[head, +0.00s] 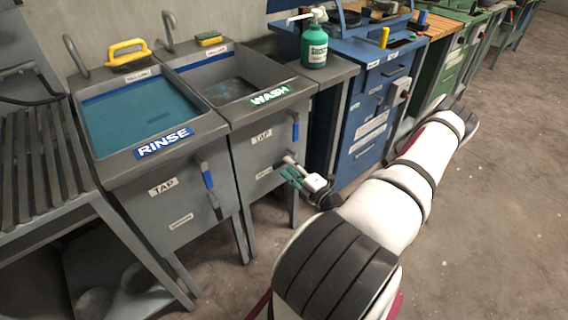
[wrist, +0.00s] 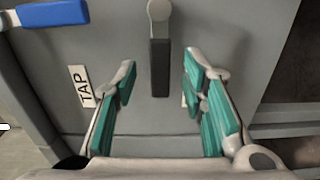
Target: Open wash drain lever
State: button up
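The wash sink (head: 247,125) stands at the middle left of the head view, marked with a green WASH sign (head: 270,95). Its drain lever (wrist: 160,66), a dark bar on a round grey pivot, is at the top centre of the wrist view. In the head view it is mostly hidden by my gripper. My gripper (head: 289,177) is in front of the sink's front panel. In the wrist view its teal-padded fingers (wrist: 160,72) are open, one on each side of the lever. I see a gap on both sides and no contact.
The wash tap's blue lever (head: 296,126) is above the drain lever; a blue handle (wrist: 52,13) shows at the wrist view's top left. The rinse sink (head: 130,155) holds water on the left. A blue cabinet (head: 365,110) is on the right. Open floor (head: 500,200) lies at the right.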

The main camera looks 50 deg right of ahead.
jog(key=v, duration=0.8)
dwell(0.4)
